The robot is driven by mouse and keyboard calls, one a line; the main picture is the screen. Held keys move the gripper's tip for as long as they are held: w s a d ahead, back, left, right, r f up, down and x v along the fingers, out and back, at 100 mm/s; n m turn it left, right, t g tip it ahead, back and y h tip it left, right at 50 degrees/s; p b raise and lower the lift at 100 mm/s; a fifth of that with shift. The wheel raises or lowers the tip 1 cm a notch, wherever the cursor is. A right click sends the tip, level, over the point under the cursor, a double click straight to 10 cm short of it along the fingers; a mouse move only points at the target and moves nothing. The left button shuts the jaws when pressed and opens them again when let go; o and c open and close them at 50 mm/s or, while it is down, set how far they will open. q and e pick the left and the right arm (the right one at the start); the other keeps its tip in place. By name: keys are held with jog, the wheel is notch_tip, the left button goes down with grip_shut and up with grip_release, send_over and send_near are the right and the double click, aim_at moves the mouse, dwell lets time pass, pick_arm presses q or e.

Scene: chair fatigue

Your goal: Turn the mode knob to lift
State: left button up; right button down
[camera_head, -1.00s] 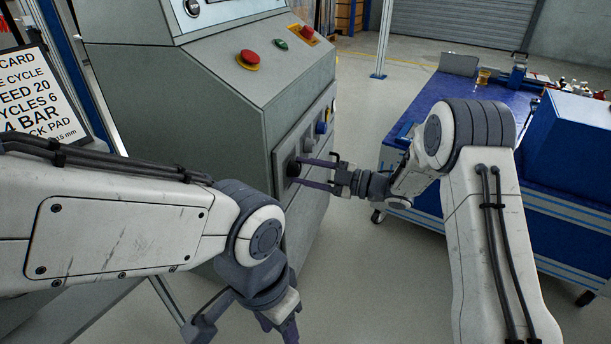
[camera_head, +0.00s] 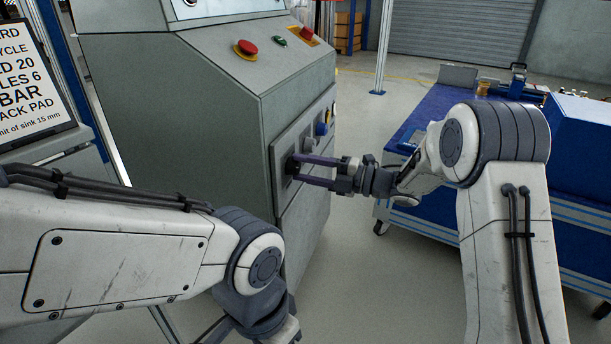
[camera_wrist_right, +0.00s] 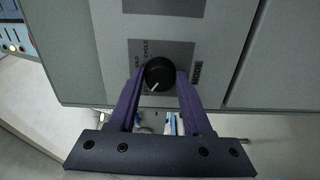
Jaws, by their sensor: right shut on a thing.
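The mode knob (camera_wrist_right: 160,72) is round and black with a white pointer line, on a grey label plate (camera_wrist_right: 181,50) of the machine front. In the right wrist view the pointer points to the lower left of the picture. "CYCLE" is printed beside the knob and "MODE" to its right; the other words are partly hidden or too small to read. My right gripper (camera_wrist_right: 160,76) is shut on the knob, one purple finger on each side. In the head view, the right gripper (camera_head: 298,169) reaches the panel from the right. My left gripper's fingers are below the frame.
The grey machine cabinet (camera_head: 175,110) carries a red button (camera_head: 246,48) on top and a blue knob (camera_head: 321,129) beyond the mode knob. A blue workbench (camera_head: 440,105) stands to the right. A sign (camera_head: 30,85) is at the left. Open floor lies between cabinet and bench.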

jog(key=shift+n, duration=0.3)
jog(key=shift+c, duration=1.7)
grip_release()
jog(key=shift+d, duration=0.1)
jog(key=shift+s+d, duration=0.1)
jog(key=shift+d, duration=0.25)
jog(key=p+v, duration=0.3)
jog(key=v, duration=0.6)
jog(key=shift+s+d, duration=0.2)
jog(key=shift+d, duration=0.05)
